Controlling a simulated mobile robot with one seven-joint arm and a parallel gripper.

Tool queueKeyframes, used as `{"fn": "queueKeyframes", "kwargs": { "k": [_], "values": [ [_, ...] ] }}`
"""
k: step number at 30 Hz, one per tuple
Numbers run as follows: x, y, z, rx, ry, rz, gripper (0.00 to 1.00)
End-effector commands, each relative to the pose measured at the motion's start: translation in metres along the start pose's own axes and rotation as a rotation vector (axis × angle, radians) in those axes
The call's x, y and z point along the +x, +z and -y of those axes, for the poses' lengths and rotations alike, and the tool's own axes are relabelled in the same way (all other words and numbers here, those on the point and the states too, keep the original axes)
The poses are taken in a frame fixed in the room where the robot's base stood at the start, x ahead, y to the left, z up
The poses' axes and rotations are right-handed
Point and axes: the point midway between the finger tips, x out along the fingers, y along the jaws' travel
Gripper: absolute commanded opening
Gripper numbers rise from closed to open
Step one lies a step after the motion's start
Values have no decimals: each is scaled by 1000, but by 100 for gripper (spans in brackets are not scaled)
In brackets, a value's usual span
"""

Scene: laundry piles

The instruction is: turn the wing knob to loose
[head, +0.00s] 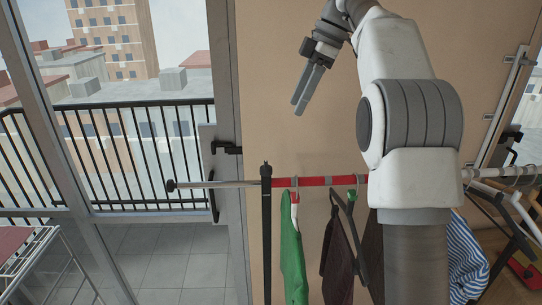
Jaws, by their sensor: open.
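My gripper (301,106) is in the upper middle of the head view, pointing down and left, in front of the tan wall. Its two fingers look close together from this angle, with nothing seen between them. A clothes rack with a red and silver rail (318,181) stands below it, on a black post (266,235). A small dark piece (265,166) at the top of the post may be the wing knob; its wings and setting are too small to tell. The gripper is above and right of this piece, well apart from it.
A green garment (292,255) and dark garments (339,255) hang from the rail. The silver rail end (215,184) sticks out left, before the balcony door and its black handle (226,148). A wire drying rack (40,265) stands at lower left. My arm hides part of the rail.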

Motion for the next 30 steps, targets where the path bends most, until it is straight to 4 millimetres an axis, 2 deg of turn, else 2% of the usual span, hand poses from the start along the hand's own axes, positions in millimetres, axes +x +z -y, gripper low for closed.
{"fn": "queueKeyframes", "kwargs": {
  "k": [11,24,30],
  "values": [
    [59,0,1,1,-1,1,68],
    [138,0,1,3,-2,2,68],
    [161,0,0,2,1,1,68]
  ]
}}
